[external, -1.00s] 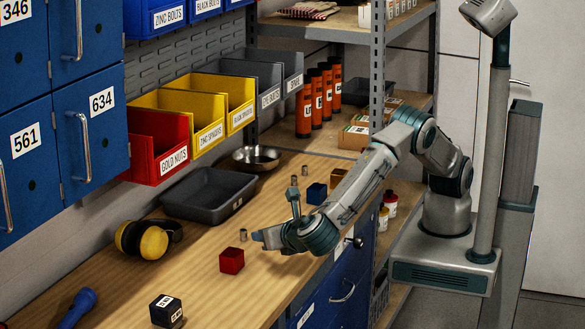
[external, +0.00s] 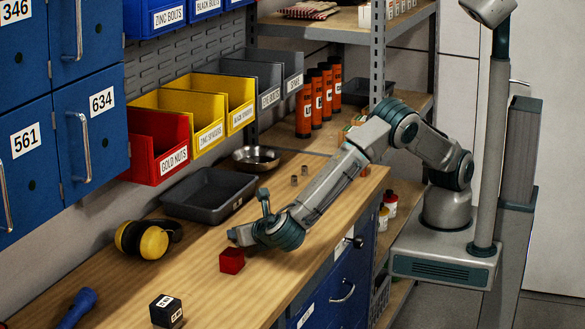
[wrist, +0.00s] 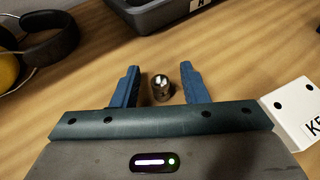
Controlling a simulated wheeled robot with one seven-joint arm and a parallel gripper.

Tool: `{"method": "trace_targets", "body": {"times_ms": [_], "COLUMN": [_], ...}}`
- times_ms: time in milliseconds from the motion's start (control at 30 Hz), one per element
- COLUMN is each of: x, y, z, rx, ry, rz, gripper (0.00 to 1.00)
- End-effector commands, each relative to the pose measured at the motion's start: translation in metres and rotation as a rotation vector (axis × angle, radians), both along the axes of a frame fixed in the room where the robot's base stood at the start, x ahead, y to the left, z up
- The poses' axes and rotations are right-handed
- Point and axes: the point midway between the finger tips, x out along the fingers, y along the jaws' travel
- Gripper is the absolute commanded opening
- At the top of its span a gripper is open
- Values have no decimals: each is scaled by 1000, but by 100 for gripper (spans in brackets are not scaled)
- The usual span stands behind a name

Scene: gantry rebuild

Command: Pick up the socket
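A small metal socket (wrist: 161,88) stands on the wooden bench between my two blue fingers in the wrist view. Bare wood shows on both sides of it, so the fingers appear apart from it. My gripper (wrist: 160,68) is open around the socket. In the external view my gripper (external: 236,236) is low over the bench, just behind the red cube, and it hides this socket there. Two other small metal sockets, one (external: 294,181) and another (external: 304,170), stand farther back on the bench.
A red cube (external: 231,261) sits close in front of my gripper. A grey tray (external: 187,208) lies behind it, yellow earmuffs (external: 153,243) to its left. A black numbered cube (external: 166,311) and a blue tool (external: 77,308) lie at the front.

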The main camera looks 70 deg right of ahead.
Motion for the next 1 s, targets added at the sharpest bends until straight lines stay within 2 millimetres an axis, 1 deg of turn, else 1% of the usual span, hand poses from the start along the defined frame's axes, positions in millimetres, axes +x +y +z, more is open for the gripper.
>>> {"method": "trace_targets", "body": {"times_ms": [200,233,267,300,367,767,900,967,1000], "x": [1,1,1,1,1,1,1,2,2], "y": [-1,-1,-1,-1,-1,0,0,0,0], "z": [-1,-1,-1,-1,-1,2,11,19,27], "rx": [0,0,0,1,1,2,4,6,6], "ry": [0,0,0,-1,-1,-1,-1,-1,-2], "rz": [1,1,1,1,1,0,-1,0,0], "gripper": [40,37,29,18,1,0,0,0,0]}}
